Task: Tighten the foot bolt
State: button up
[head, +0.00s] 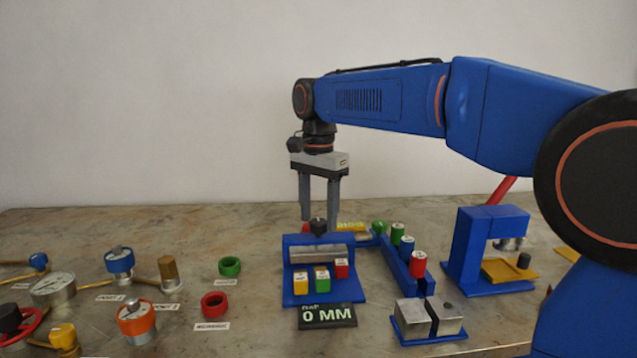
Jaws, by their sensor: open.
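My gripper (319,212) points straight down with its two grey fingers apart and nothing between them. It hangs over the back of a blue fixture (292,270) that carries a metal cylinder (322,253).
A blue rack (396,262) with coloured caps and a split metal block (430,317) stand right. Gauges (53,289), valves and rings (214,305) fill the left.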

aim_at(319, 222)
notch_tip(319, 222, up, 17)
jog(key=shift+f, duration=0.15)
jog(key=shift+s, duration=0.15)
dwell(0.5)
